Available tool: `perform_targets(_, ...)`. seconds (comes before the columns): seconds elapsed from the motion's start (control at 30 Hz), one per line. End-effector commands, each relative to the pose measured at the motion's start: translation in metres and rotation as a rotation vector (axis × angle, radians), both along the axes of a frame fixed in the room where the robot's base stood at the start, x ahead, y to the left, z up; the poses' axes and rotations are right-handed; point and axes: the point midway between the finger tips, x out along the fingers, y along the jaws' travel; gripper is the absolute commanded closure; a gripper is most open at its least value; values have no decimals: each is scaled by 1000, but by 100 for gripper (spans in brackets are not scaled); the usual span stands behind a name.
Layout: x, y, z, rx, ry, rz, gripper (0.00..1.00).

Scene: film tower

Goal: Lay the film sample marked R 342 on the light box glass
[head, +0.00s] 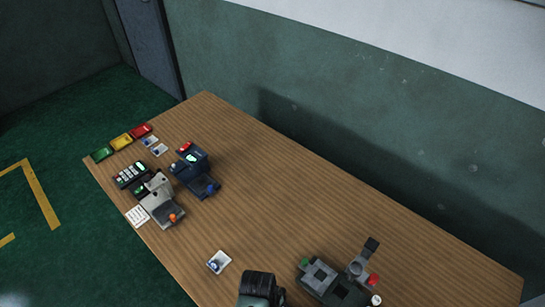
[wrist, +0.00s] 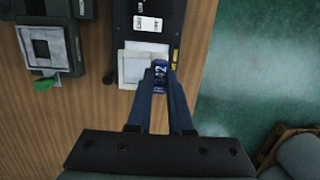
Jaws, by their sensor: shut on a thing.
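In the wrist view, my gripper (wrist: 160,80) is shut on a small film sample. The sample's blue end (wrist: 160,74) shows between the fingertips, with white marking that appears to read 342. A pale square panel (wrist: 130,70), which looks like the light box glass, lies just beyond and left of the fingertips, on a black unit (wrist: 150,30) with white labels. The fingertips overlap the panel's right edge in the picture. I cannot tell whether the sample touches it, nor where the sample's outline ends.
A grey device with a square window (wrist: 46,48) and green knob stands left of the panel. In the head view, another small white sample (head: 219,262) lies on the wooden table (head: 270,190), with two more (head: 155,146) near coloured trays (head: 122,142). Instruments (head: 195,172) stand nearby.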

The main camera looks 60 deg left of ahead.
Motion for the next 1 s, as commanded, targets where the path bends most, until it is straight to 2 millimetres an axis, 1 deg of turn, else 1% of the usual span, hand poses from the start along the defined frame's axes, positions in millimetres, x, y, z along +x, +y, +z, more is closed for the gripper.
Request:
perform_targets(0.03, 0, 0, -6, 0, 0, -1, 100)
perform_targets(0.43, 0, -1, -41, 0, -1, -4, 100)
perform_targets(0.63, 1, 0, -49, -1, 0, -4, 100)
perform_targets(1.0, 1, 0, -49, -1, -1, -4, 100)
